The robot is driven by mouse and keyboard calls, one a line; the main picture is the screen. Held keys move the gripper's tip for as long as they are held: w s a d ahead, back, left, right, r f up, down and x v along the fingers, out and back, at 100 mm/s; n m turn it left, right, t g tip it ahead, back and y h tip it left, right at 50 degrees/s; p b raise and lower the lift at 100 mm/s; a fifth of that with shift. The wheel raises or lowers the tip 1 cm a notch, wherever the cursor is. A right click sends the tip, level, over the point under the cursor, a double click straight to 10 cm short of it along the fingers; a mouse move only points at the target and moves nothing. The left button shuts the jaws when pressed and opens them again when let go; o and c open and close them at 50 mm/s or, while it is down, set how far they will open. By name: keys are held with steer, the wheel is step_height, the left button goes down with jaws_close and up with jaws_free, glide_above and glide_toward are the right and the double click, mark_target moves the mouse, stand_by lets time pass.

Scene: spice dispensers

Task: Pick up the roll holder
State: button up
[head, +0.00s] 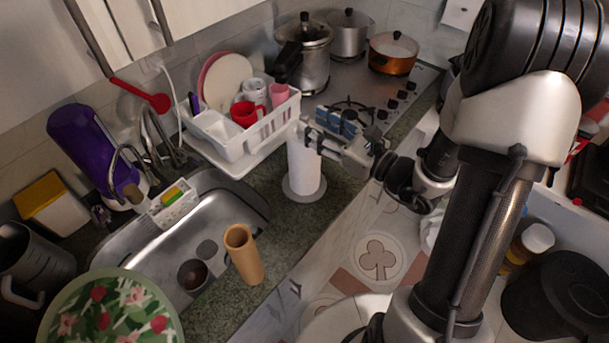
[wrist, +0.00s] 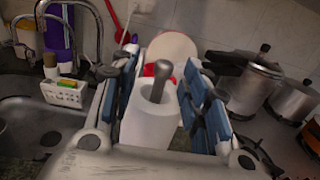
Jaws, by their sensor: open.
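The roll holder (head: 304,170) stands upright on the counter, a white paper roll on a round grey base, between the sink and the stove. In the wrist view the white roll (wrist: 150,119) is in the middle, with a dark rod (wrist: 161,80) sticking up from its top. My gripper (head: 322,130) is at the top of the roll, reaching in from the right. In the wrist view my gripper (wrist: 160,95) is open, with one blue-padded finger on each side of the roll and rod. I cannot tell whether either finger touches it. The base is hidden in the wrist view.
A white dish rack (head: 240,135) with plates and cups stands close behind the roll. The sink (head: 150,260) is to the left, and a tan cylinder (head: 243,254) stands at its edge. Pots and the stove (head: 375,90) are at the back right.

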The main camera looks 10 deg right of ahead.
mark_target(308, 119)
steer(key=x, duration=0.4)
steer(key=shift+w+b, duration=0.3)
steer(key=shift+w, duration=0.05)
steer(key=shift+d, duration=0.1)
jaws_close()
